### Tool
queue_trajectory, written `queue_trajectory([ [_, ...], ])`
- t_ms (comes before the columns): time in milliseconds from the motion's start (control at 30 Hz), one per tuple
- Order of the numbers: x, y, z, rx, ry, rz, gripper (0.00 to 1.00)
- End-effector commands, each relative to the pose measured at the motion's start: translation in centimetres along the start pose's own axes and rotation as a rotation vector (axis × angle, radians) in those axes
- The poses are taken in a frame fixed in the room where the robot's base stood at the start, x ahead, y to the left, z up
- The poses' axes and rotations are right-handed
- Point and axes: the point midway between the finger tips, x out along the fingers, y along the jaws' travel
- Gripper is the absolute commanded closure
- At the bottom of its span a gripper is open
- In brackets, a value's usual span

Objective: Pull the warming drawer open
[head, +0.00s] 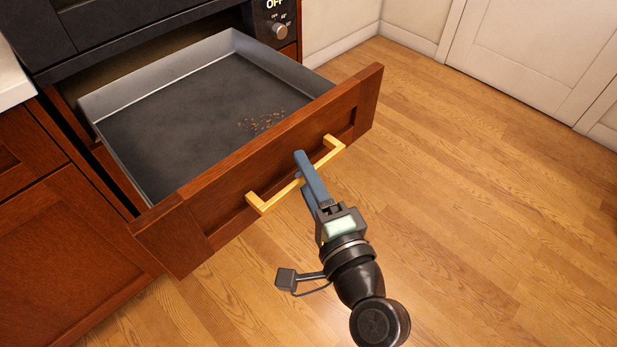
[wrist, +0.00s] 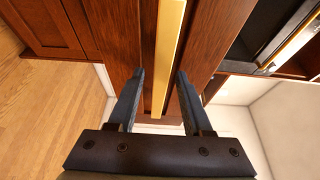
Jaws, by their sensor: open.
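The warming drawer (head: 185,232) has a reddish-brown wooden front and is pulled well out of its cabinet. Its grey metal tray (head: 185,130) is in plain view, with brown crumbs on the floor of it. A gold bar handle (head: 262,202) runs across the front; it also shows in the wrist view (wrist: 168,55). My gripper (head: 306,178) is at the middle of the handle. In the wrist view its two blue fingers (wrist: 159,95) are apart, one on each side of the bar, with gaps between them and it.
A control panel with a knob (head: 279,30) reading OFF is above the drawer at right. Wooden cabinet doors (head: 60,250) stand at left. White doors (head: 540,60) are at the back right. The wooden floor (head: 480,200) in front and to the right is clear.

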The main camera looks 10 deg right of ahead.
Motion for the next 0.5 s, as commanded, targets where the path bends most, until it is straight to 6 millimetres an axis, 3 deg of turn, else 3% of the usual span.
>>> queue_trajectory([
  [167,-1.3,0.1,-0.1,0.001,0.002,0.002,0.50],
  [500,-8.1,0.2,0.0,0.002,0.003,0.004,0.50],
])
